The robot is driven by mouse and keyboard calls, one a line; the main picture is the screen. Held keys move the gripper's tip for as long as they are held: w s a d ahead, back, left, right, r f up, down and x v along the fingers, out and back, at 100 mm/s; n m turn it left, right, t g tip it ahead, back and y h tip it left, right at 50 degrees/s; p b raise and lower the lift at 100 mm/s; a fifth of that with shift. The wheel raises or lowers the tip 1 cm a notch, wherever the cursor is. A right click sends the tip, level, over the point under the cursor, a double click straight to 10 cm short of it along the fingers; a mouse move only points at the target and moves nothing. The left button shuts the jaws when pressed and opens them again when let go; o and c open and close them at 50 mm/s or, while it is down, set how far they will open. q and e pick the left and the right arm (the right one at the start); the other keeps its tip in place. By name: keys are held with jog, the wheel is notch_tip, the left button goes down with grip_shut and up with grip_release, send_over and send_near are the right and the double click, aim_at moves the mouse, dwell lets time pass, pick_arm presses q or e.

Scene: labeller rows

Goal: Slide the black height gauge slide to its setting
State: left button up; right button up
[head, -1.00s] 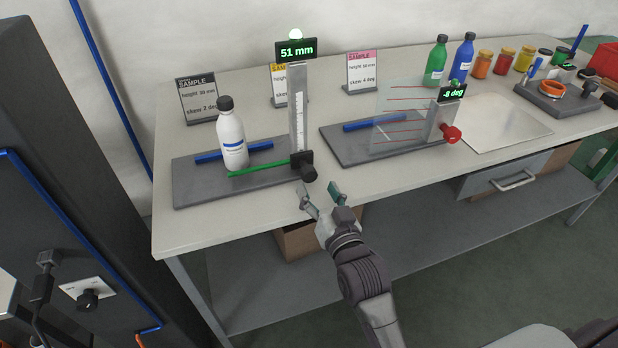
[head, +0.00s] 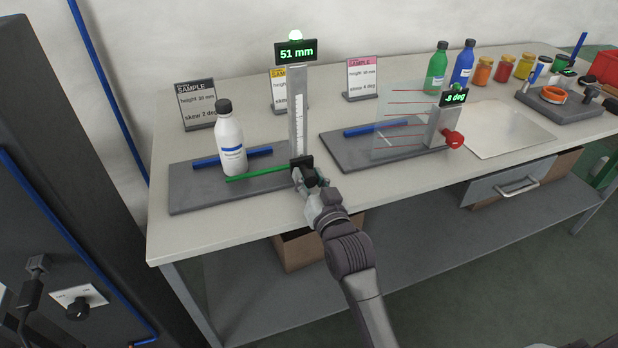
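The height gauge has an upright grey column (head: 298,115) with a white scale. Its display (head: 296,51) reads 51 mm, with a lit green lamp on top. The black slide (head: 300,162) sits low on the column, and a green pointer bar (head: 258,174) reaches left from it, passing by the white bottle (head: 231,143). My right gripper (head: 312,180) is at the slide's knob, its fingers seeming to lie around it. The knob is mostly hidden, so I cannot tell whether they are closed on it. My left gripper is not in view.
Sample cards stand behind: grey (head: 196,104), yellow (head: 279,90) and pink (head: 362,77). The grey card reads height 30 mm, skew 2 deg. To the right, a skew gauge with a clear plate (head: 398,120) and red knob (head: 453,139) stands close by. Bottles and jars are farther right.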

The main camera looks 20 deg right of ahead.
grip_shut()
jog(key=shift+r, duration=0.1)
notch_tip(320, 180, up, 19)
jog(key=p, duration=1.8)
jog(key=shift+r+p, duration=0.2)
jog(key=shift+p, duration=0.1)
jog(key=o, duration=0.7)
grip_release()
jog(key=shift+r, duration=0.1)
jog(key=shift+o, duration=0.6)
